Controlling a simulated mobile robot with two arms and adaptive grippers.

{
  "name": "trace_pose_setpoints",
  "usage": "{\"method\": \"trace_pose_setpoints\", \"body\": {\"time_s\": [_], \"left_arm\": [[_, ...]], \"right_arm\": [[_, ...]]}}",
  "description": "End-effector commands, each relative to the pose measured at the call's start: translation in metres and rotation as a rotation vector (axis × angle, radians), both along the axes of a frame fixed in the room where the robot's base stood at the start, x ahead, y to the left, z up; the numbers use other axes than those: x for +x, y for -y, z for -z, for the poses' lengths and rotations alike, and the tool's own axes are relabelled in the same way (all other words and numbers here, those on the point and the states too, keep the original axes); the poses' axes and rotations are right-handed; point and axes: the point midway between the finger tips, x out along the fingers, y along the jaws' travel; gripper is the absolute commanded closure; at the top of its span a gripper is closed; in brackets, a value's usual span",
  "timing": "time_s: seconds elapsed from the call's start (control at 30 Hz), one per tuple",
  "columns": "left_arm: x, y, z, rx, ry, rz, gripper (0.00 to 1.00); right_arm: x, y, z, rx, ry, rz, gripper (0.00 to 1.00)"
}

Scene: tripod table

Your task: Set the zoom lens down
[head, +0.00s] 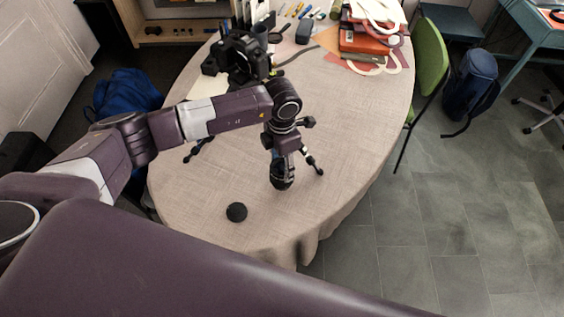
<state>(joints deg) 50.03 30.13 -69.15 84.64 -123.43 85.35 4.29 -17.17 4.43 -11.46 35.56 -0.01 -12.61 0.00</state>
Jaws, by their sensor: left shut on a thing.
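The zoom lens (281,178) is a black cylinder under my left gripper, pointing down toward the table near its middle front. My left gripper (283,160) comes down from above and is shut on the lens, its wrist covering part of the view. I cannot tell whether the lens bottom touches the cloth. A black camera (240,55) stands at the back left, apparently on a tripod, whose dark leg (200,148) shows left of my arm. My arm hides most of the tripod. My right gripper is not in view.
The oval table (350,120) has a beige cloth, with bare room to the right and front of the lens. A small round black object (236,212) lies at the front left. Red books (362,40) and papers lie at the back. A green chair (430,55) stands at the right.

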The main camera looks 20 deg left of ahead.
Motion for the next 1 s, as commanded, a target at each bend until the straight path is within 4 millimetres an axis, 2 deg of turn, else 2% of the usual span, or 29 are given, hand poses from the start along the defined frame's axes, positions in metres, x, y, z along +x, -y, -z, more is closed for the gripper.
{"method": "trace_pose_setpoints", "body": {"time_s": [0.03, 0.07, 0.2, 0.57, 0.67, 1.0], "left_arm": [[0.001, 0.001, -0.001, -0.002, 0.002, 0.0, 0.77], [0.0, 0.0, 0.0, -0.001, 0.001, 0.0, 0.47], [0.0, 0.0, 0.0, -0.001, 0.001, 0.0, 0.33], [0.001, 0.0, -0.006, -0.001, 0.003, 0.0, 0.33], [0.002, 0.0, -0.019, -0.002, 0.005, 0.0, 0.33], [0.002, 0.0, -0.089, -0.001, 0.006, 0.002, 0.33]], "right_arm": [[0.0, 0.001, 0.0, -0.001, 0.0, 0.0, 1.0], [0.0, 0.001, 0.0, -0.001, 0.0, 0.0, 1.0], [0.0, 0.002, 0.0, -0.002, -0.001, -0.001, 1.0], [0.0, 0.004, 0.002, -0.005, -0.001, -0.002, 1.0], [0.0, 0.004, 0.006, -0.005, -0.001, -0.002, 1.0], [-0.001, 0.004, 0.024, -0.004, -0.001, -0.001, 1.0]]}}
